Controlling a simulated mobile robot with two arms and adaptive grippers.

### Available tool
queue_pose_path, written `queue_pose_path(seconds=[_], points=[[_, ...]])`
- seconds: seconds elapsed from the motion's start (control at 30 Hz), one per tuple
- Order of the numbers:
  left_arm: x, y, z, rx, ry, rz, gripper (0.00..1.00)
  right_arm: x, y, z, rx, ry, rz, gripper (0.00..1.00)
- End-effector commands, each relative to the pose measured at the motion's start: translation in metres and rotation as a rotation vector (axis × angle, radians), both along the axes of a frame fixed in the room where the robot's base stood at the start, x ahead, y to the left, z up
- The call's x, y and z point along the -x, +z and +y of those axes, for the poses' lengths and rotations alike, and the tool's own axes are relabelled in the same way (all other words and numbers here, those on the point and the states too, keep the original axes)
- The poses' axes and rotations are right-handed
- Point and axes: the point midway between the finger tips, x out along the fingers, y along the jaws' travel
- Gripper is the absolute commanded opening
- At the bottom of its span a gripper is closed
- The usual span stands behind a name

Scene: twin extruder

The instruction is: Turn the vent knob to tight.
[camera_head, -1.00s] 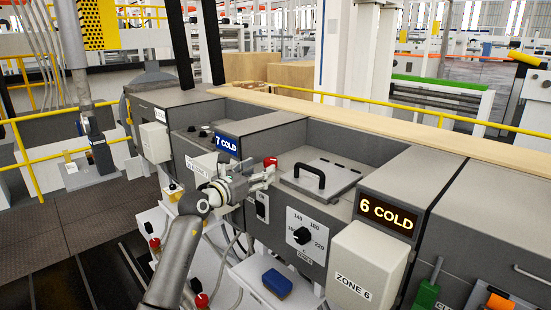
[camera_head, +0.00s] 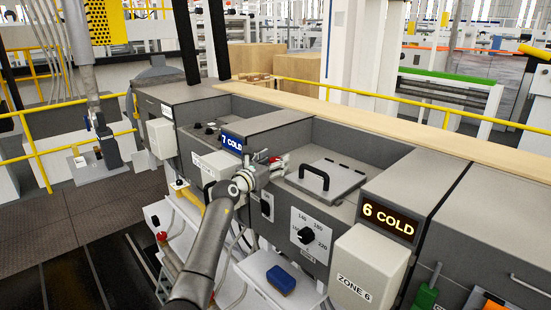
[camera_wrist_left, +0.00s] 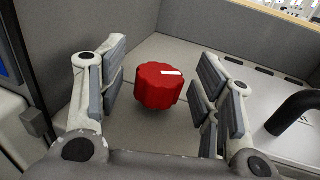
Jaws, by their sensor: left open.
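The vent knob (camera_wrist_left: 158,86) is red with a scalloped rim and a white mark on its top that points right in the left wrist view. It sits on the grey machine surface, and its red also shows small and partly hidden in the head view (camera_head: 275,159). My left gripper (camera_wrist_left: 163,88) is open, with one finger on each side of the knob and visible gaps between. In the head view my left gripper (camera_head: 272,166) reaches over the recess beside the blue "7 COLD" display (camera_head: 232,143). My right gripper is not in view.
A hatch lid (camera_head: 328,180) with a black handle (camera_head: 314,177) lies right of the knob. The handle also shows near the right finger in the left wrist view (camera_wrist_left: 291,113). A dial (camera_head: 306,236), the "6 COLD" display (camera_head: 388,218) and the Zone 6 box (camera_head: 368,262) stand nearer.

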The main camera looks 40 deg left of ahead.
Motion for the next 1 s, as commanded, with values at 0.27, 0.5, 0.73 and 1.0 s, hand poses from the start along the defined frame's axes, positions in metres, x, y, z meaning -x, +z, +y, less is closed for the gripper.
queue_pose_path(seconds=[0.27,0.5,0.73,1.0], points=[[-0.0111,-0.0002,0.0012,-0.001,-0.001,0.001,0.59,-0.0010,0.0025,-0.0001,0.000,0.000,-0.001,0.40],[-0.0112,-0.0003,0.0012,-0.001,-0.001,0.001,0.58,-0.0020,0.0024,-0.0002,0.001,0.000,-0.002,0.40],[-0.0110,-0.0003,0.0013,-0.001,-0.001,0.001,0.28,-0.0022,0.0024,-0.0002,0.000,0.000,-0.003,0.40],[-0.0109,-0.0011,0.0016,-0.001,-0.003,0.001,0.13,-0.0024,0.0002,-0.0002,0.000,0.000,-0.003,0.40]])
